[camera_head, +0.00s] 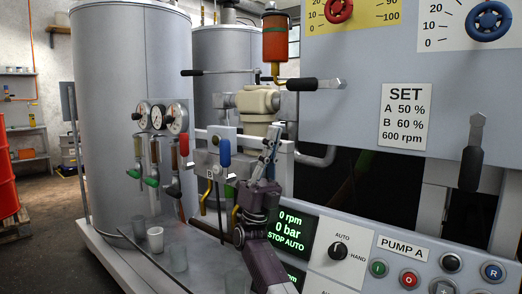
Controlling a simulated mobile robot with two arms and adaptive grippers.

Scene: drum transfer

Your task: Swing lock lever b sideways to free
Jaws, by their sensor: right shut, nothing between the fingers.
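My right gripper (272,140) reaches up from the bottom centre, its dark wrist below and its grey fingers pointing up. It is shut and empty, in front of the grey box right of the blue-handled lever (223,152). That lever stands upright on a grey block, with a plate marked B (209,174) just below left. I cannot tell for sure which part is lock lever b, or whether the fingers touch anything. A black-handled lever (316,84) lies roughly level above the gripper, beside a beige pump body (258,102). My left gripper is not in view.
A control panel (385,262) with knob and buttons fills the lower right, close to my right arm. An upright black-handled lever (472,158) hangs at far right. Gauges (157,117), coloured valve handles and a large grey tank (120,60) stand left. Cups (155,240) stand on the ledge.

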